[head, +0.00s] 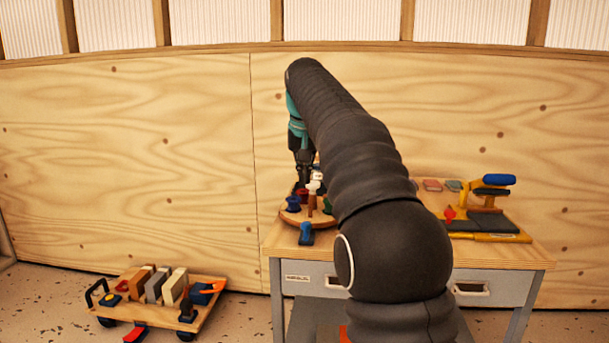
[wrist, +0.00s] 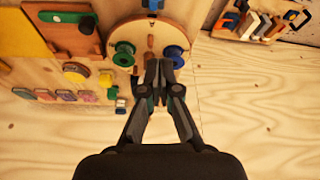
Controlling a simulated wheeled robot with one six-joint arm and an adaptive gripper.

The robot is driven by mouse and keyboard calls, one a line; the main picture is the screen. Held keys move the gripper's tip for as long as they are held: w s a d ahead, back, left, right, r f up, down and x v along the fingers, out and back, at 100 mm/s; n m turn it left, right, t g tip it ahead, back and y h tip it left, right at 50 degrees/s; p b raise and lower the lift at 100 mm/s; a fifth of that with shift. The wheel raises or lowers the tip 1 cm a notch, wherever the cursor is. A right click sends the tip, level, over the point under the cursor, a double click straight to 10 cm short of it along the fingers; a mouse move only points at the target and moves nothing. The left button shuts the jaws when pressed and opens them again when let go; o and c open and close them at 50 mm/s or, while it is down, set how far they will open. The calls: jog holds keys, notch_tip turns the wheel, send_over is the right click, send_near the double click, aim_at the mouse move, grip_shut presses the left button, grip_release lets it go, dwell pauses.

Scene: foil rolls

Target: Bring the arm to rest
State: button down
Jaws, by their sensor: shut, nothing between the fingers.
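My arm, in a dark ribbed sleeve, reaches across the middle of the head view toward the table. My gripper (head: 304,181) points down at the table's left end, over or beside a round wooden board (head: 295,216) that carries small spools. In the wrist view my gripper (wrist: 159,64) has its fingertips together and empty. There the round board (wrist: 145,38) shows just beyond the fingertips, with a green spool (wrist: 124,54) left of them and a blue spool (wrist: 174,56) right of them. I cannot tell whether the fingers touch the board. My arm hides the table's middle.
The wooden table (head: 520,258) has grey drawers. A blue-handled tool on a stand (head: 490,193) and a dark mat with a yellow edge (head: 482,226) lie on its right. A low wheeled cart (head: 205,308) with several blocks stands on the floor at left. A plywood wall is behind.

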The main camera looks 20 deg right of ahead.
jog(key=s+a+f+n+t+p, duration=0.1)
jog(key=s+f, duration=0.1)
jog(key=s, duration=0.7)
jog(key=s+a+f, duration=0.1)
jog(key=s+a, duration=0.1)
jog(key=s, duration=0.7)
jog(key=s+a+f+n, duration=0.1)
jog(key=s+f, duration=1.5)
jog(key=s, duration=0.3)
jog(key=shift+a+f+n+t+y+p, duration=0.15)
jog(key=shift+f+n+t+y+p, duration=0.25)
jog(key=shift+p, duration=0.05)
